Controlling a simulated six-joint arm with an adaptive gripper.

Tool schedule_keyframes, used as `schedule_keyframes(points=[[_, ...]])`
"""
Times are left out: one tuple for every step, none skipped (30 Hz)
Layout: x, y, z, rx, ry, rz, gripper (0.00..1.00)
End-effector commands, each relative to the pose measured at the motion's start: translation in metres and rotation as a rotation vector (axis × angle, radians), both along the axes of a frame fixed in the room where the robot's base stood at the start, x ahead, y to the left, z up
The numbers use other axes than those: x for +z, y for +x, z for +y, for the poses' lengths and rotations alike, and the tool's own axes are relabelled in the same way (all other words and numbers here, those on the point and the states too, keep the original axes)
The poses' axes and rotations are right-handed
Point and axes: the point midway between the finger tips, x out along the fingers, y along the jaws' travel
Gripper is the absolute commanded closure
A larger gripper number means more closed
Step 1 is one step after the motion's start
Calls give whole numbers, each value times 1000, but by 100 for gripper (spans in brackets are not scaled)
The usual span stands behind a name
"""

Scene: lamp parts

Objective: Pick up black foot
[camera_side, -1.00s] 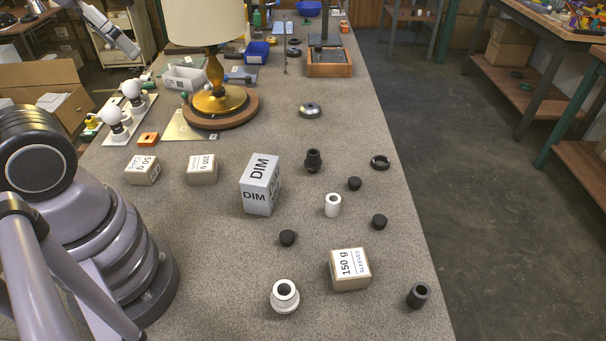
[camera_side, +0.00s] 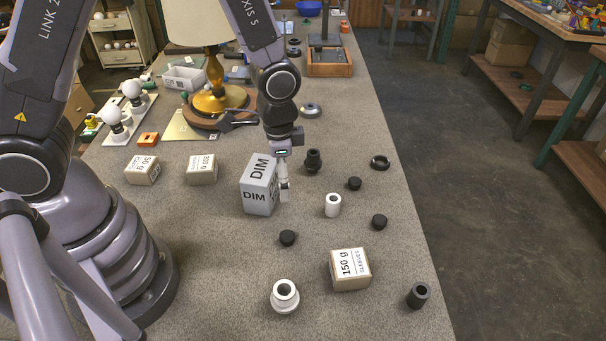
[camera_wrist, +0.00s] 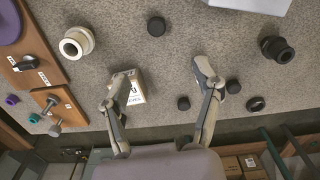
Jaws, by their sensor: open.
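Several small black round feet lie apart on the grey speckled table. One foot (camera_side: 287,238) is in front of the DIM box; it shows at the top middle of the wrist view (camera_wrist: 156,26). A second foot (camera_side: 379,222) is near the right table edge, and shows low between my fingers (camera_wrist: 183,103). A third foot (camera_side: 354,184) is behind the white sleeve; in the wrist view it lies just right of my right finger (camera_wrist: 233,86). My gripper (camera_side: 284,190) hangs beside the DIM box, fingers apart and empty in the wrist view (camera_wrist: 160,70).
The DIM box (camera_side: 259,186) stands close left of my gripper, with the white sleeve (camera_side: 332,206) to its right. A 150 g box (camera_side: 350,270), white socket (camera_side: 285,296), black sleeve (camera_side: 418,296), black socket (camera_side: 313,161) and black ring (camera_side: 380,162) stand around.

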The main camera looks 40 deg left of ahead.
Motion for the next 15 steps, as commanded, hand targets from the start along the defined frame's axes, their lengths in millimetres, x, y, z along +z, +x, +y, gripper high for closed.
schedule_keyframes(points=[[-9, -2, -3, -13, 5, 10, 35], [-12, -2, -3, -18, 6, 14, 35], [-16, -3, -4, -22, 8, 17, 35], [-20, -3, -5, -24, 9, 20, 35], [-24, -3, -5, -25, 9, 20, 35], [-30, -3, -5, -25, 10, 21, 35], [-36, -3, -4, -25, 10, 22, 35], [-41, -4, -4, -25, 10, 22, 35], [-50, -4, -4, -24, 10, 23, 35], [-57, -4, -4, -24, 11, 23, 35], [-63, -4, -4, -24, 11, 23, 35], [-71, -4, -4, -23, 10, 22, 35], [-76, -4, -4, -23, 10, 23, 35], [-81, -3, -4, -23, 10, 20, 35], [-87, -3, -4, -23, 10, 20, 35]])
